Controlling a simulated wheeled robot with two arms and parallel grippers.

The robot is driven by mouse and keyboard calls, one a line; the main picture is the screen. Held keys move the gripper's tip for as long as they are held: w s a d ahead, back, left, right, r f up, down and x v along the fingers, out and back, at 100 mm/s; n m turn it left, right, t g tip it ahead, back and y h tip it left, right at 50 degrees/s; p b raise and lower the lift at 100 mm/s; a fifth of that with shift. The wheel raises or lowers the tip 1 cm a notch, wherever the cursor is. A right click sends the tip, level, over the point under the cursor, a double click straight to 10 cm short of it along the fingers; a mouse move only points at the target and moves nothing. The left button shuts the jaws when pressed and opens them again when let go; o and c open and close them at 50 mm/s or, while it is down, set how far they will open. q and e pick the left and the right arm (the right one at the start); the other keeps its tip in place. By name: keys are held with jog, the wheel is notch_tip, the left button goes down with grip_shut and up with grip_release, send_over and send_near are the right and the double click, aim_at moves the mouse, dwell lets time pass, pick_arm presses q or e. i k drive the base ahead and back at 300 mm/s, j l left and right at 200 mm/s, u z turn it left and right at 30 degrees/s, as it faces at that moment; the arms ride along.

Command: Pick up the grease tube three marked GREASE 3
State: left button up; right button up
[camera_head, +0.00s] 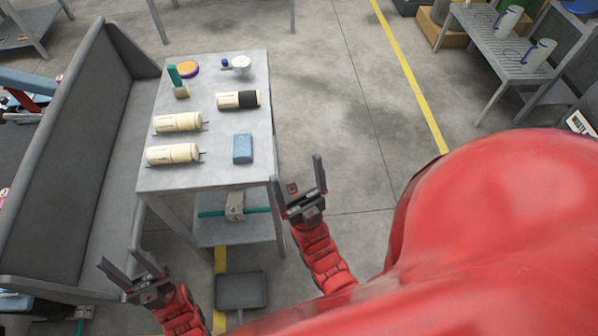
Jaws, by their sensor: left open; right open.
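Three cream grease tubes lie on their sides on the grey metal table (210,170). One tube (178,123) is at the table's left side, and a second tube (173,154) lies in front of it. A third tube (237,99), with a dark band at its right end, lies further back and to the right. Their markings are too small to read, so I cannot tell which is GREASE 3. My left gripper (121,257) is open and empty, in front of the table at its left. My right gripper (298,171) is open and empty, just right of the table's front right corner.
A blue block (242,149) lies near the table's right edge. A grey bench (80,130) stands close on the left. The floor right of the table is clear.

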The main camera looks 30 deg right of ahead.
aim_at(181, 122)
jog(key=i+j+z, duration=0.15)
jog(key=j, duration=1.2)
jog(key=j+z, duration=0.15)
jog(key=j, duration=1.25)
jog(key=i, duration=0.4)
